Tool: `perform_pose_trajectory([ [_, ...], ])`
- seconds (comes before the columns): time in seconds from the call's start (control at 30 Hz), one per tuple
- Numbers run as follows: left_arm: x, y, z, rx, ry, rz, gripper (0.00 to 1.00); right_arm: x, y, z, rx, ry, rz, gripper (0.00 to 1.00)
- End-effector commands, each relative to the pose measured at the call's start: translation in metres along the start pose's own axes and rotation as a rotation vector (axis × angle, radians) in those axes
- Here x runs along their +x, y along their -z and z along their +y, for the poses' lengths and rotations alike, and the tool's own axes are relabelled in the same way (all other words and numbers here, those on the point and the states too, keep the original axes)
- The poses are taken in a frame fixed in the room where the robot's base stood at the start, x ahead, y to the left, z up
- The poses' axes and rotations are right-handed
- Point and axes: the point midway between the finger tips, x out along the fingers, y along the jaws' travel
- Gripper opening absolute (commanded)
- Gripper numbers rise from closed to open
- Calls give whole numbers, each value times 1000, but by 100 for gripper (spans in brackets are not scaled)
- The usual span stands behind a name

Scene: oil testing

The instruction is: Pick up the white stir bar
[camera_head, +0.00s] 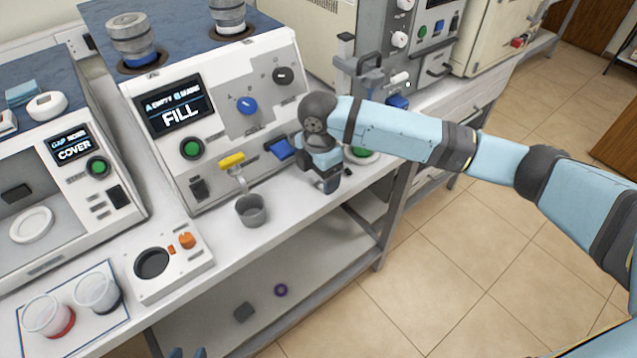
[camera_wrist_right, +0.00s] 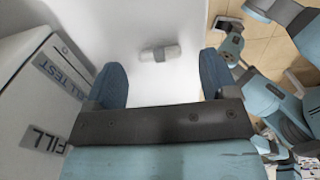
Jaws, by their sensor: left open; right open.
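The white stir bar (camera_wrist_right: 160,53) lies on a white surface in the right wrist view. It is a short rod with a grey band round its middle. My right gripper (camera_wrist_right: 162,78) is open, with its two blue fingers wide apart. The bar shows between and just beyond the fingertips, and neither finger touches it. In the head view my right gripper (camera_head: 328,184) points down over the bench at its front edge; I cannot make out the bar there.
A hotplate-like box (camera_head: 197,270) and two clear beakers stand further left. A lower shelf (camera_head: 200,325) lies beneath.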

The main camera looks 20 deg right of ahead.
Motion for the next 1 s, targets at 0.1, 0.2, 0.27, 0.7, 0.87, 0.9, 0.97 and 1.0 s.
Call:
perform_pose_trajectory([
  [0.1,1,0,0,0,1,1,43,17,0,0,0,0,-1,79],
  [0.2,1,0,-1,0,1,1,43,20,0,0,0,-1,-1,79],
  [0.27,1,0,-1,0,1,1,43,20,0,0,0,-2,-1,79],
  [0.7,1,1,-1,1,1,1,43,19,0,0,0,-1,-1,26],
  [0.87,1,1,-1,1,1,2,43,19,0,0,0,-1,-1,26],
  [0.9,0,1,-1,1,1,2,43,19,0,0,0,-2,-1,26],
  [0.97,0,1,-1,1,0,2,43,18,0,0,0,-2,-1,26],
  [1.0,0,1,-1,1,0,2,43,17,0,0,0,-2,-1,26],
])
